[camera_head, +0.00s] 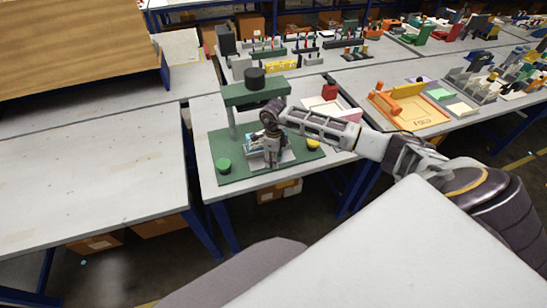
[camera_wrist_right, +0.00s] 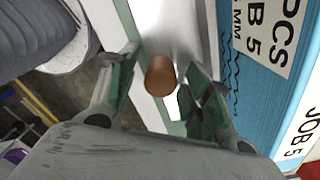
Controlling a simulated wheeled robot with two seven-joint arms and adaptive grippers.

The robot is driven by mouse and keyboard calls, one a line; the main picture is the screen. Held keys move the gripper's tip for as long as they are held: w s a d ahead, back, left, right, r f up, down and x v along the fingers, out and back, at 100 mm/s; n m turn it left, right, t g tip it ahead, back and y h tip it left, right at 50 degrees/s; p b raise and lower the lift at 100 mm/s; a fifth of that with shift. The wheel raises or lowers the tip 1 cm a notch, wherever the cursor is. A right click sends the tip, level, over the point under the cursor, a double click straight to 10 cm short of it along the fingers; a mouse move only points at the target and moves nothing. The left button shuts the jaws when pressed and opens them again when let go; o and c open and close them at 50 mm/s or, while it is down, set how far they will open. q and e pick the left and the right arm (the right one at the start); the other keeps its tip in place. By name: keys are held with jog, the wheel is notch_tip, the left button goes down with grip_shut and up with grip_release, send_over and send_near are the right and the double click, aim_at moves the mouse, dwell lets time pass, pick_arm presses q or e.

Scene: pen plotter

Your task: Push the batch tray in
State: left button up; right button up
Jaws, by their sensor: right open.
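The pen plotter (camera_head: 243,95) is a green frame with a black round top on a green base plate (camera_head: 232,177). The batch tray (camera_head: 287,156) is a pale grey part low in the plotter, mostly hidden by my right gripper (camera_head: 271,162). In the right wrist view, the tray (camera_wrist_right: 165,25) shows as a shiny grey surface with a copper-brown knob (camera_wrist_right: 161,76). My right gripper (camera_wrist_right: 158,84) is open, its green-padded fingers on either side of the knob. I cannot tell whether they touch it. My left gripper is not in view.
A blue panel (camera_wrist_right: 262,75) printed "JOB 5" lies beside the tray. A green button (camera_head: 223,166) and a yellow one (camera_head: 312,144) sit on the base plate. An orange tray (camera_head: 407,110) stands to the right. The left table (camera_head: 90,190) is bare.

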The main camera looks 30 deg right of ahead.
grip_shut()
dwell(0.3)
